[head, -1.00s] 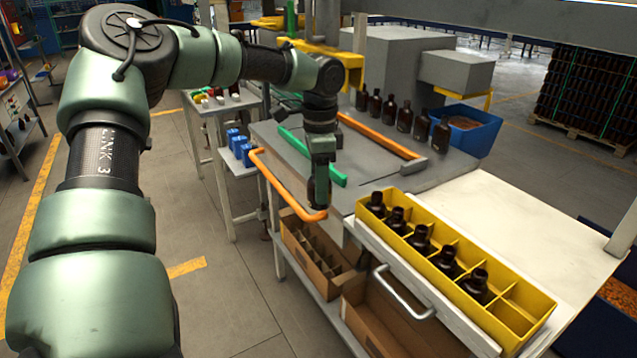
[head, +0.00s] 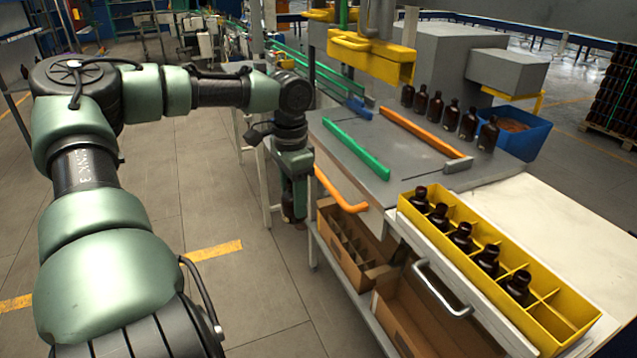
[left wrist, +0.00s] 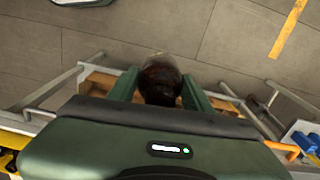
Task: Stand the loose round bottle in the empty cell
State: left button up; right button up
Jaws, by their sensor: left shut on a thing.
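My left gripper (head: 293,207) is shut on a dark amber bottle, beyond the table's left edge and above the floor. In the head view the bottle is mostly hidden by the gripper. In the left wrist view the bottle (left wrist: 160,82) shows between the two fingers. The yellow crate (head: 463,277) stands on the near part of the table, right of the gripper and well apart from it. Several dark bottles (head: 487,260) stand upright in its cells. A cell at the near end (head: 552,322) looks empty. My right gripper is not in view.
An orange rail (head: 342,192) lies between gripper and crate. A metal handle (head: 440,290) sticks out below the crate. Cardboard boxes (head: 350,258) are on the lower shelf. Several bottles (head: 450,115) stand in a row at the back, beside a blue bin (head: 528,135). A pale tabletop (head: 560,205) is clear.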

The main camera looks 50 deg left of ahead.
aim_at(283, 213)
pick_arm(q)
jog(key=s+f+n, duration=0.1)
jog(key=s+f, duration=0.1)
jog(key=s, duration=0.1)
jog(key=shift+d+f, duration=0.1)
jog(key=shift+f, duration=0.15)
jog(key=shift+n, duration=0.9)
jog(key=shift+s+d+f, duration=0.45)
jog(key=shift+s+f, duration=0.05)
jog(key=shift+f, duration=0.2)
jog(key=shift+s+d+f, duration=0.45)
jog(key=shift+s+f, duration=0.1)
jog(key=shift+f, duration=0.2)
jog(key=shift+s+d+f, duration=0.45)
jog(key=shift+s+f, duration=0.05)
jog(key=shift+f, duration=0.2)
